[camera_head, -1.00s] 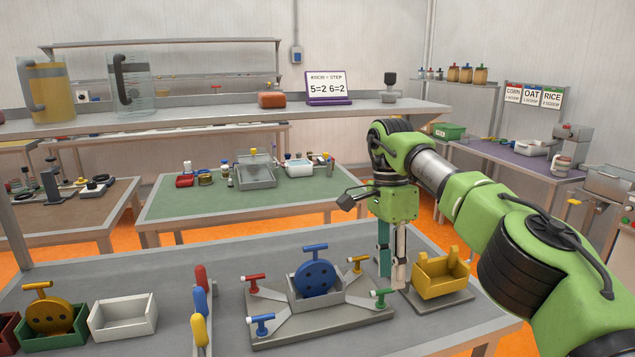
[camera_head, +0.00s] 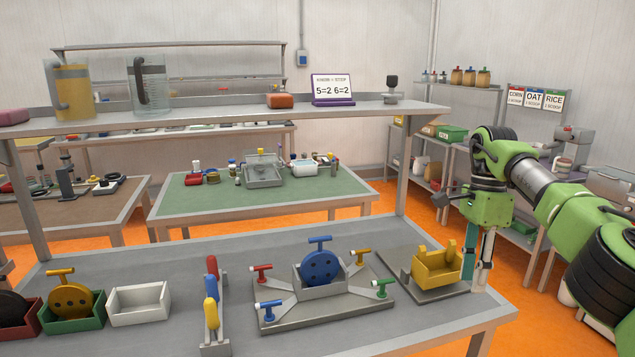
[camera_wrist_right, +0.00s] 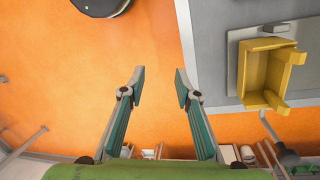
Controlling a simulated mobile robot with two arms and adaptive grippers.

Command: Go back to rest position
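My right gripper (camera_head: 483,262) hangs at the right end of the front table in the head view, just right of the yellow holder. In the right wrist view its two fingers (camera_wrist_right: 160,88) are spread apart with nothing between them, over the orange floor. The yellow holder (camera_head: 437,268) sits on its grey plate, and it also shows in the right wrist view (camera_wrist_right: 268,72), to the right of the fingers and apart from them. My left gripper is not in view.
The grey front table (camera_head: 410,328) carries a fixture with a blue disc (camera_head: 320,267), red, yellow, green and blue T-handles, a white bin (camera_head: 139,304), and a green bin (camera_head: 72,316) with a yellow disc. A raised shelf (camera_head: 230,113) crosses behind. Orange floor is open to the right.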

